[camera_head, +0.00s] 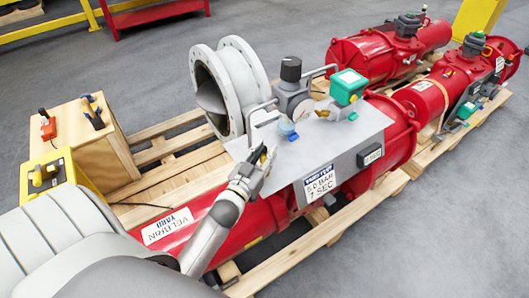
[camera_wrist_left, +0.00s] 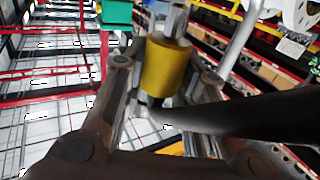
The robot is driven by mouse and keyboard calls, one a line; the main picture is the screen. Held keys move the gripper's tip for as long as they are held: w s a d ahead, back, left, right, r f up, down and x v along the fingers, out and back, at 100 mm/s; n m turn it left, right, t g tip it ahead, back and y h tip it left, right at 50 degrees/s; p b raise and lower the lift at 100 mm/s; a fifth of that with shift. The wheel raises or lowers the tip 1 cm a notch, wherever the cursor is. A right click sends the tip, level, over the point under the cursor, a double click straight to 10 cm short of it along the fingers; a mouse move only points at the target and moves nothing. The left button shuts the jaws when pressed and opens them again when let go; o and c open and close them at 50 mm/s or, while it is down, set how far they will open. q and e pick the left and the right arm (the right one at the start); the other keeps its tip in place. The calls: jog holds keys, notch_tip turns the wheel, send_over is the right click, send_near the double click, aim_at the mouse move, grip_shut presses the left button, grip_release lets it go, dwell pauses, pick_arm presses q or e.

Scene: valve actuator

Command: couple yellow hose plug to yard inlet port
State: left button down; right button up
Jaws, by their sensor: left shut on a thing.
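In the head view the plug is too small and covered by the fingers to make out. A blue round fitting (camera_head: 288,129) stands on the plate just beyond the fingertips, and looks apart from them. I cannot tell which fitting is the yard inlet port. My right gripper is not in view.
A green-topped box (camera_head: 348,86), a black knob (camera_head: 290,69) and metal handles rise from the plate. A grey flanged pipe (camera_head: 228,85) stands behind. A wooden box (camera_head: 78,140) and a yellow block (camera_head: 52,172) are at left. More red actuators (camera_head: 452,85) lie at right.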

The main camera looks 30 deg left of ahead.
pick_arm(q)
jog(key=shift+f+b, duration=0.95)
jog(key=shift+f, duration=0.55)
jog(key=c, duration=1.1)
grip_release()
jog(key=shift+s, duration=0.1)
jog(key=s, duration=0.4)
jog(key=s+d, duration=0.1)
jog(key=s, duration=0.6)
jog(key=shift+s+d, duration=0.3)
jog(key=shift+s, duration=0.1)
jog(key=shift+f, duration=0.1)
